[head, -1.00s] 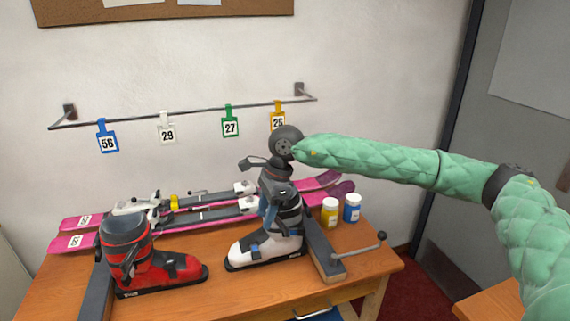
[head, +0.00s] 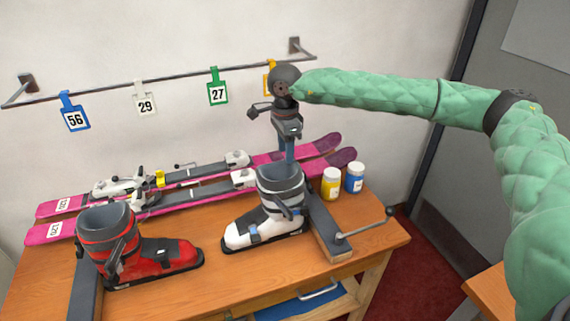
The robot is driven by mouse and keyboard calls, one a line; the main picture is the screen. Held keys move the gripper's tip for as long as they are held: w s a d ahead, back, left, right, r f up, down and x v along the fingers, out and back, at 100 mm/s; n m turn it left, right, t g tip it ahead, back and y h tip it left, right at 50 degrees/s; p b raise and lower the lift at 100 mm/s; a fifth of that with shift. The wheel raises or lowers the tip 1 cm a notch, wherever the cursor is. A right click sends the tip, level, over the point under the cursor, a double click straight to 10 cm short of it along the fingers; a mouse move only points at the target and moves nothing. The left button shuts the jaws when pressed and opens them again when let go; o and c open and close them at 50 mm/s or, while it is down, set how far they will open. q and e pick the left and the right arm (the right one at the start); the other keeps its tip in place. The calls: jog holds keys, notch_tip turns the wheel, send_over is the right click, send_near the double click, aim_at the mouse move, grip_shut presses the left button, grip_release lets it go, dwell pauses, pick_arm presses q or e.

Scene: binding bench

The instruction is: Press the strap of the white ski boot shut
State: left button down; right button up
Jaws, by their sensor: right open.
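The white ski boot (head: 237,234) stands upright on the bench, toe to the left, with a dark grey cuff (head: 279,182) and light bands around it. A dark strap or buckle piece (head: 290,211) shows on the cuff's near side; whether it is closed is too small to tell. My right gripper (head: 290,150) points down just above and behind the boot's cuff in the picture. It is open and holds nothing that I can see; its fingertips are partly hidden behind the cuff's rim. My left gripper is not in view.
A red ski boot (head: 160,256) stands at the left. Pink skis (head: 75,226) lie along the back. A yellow jar (head: 331,183) and a blue jar (head: 355,178) stand right of the white boot, near a clamp with a lever (head: 362,228). Numbered tags (head: 146,103) hang from a wall rail.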

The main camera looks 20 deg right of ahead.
aim_at(285, 172)
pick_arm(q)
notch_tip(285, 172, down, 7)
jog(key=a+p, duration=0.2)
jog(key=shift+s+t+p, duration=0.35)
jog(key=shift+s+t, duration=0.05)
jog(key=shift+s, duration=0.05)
pick_arm(e)
notch_tip(285, 172, down, 9)
jog(key=shift+r, duration=0.1)
jog(key=shift+c, duration=0.2)
grip_shut()
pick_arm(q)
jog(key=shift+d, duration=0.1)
pick_arm(e)
jog(key=shift+w, duration=0.1)
dwell(0.4)
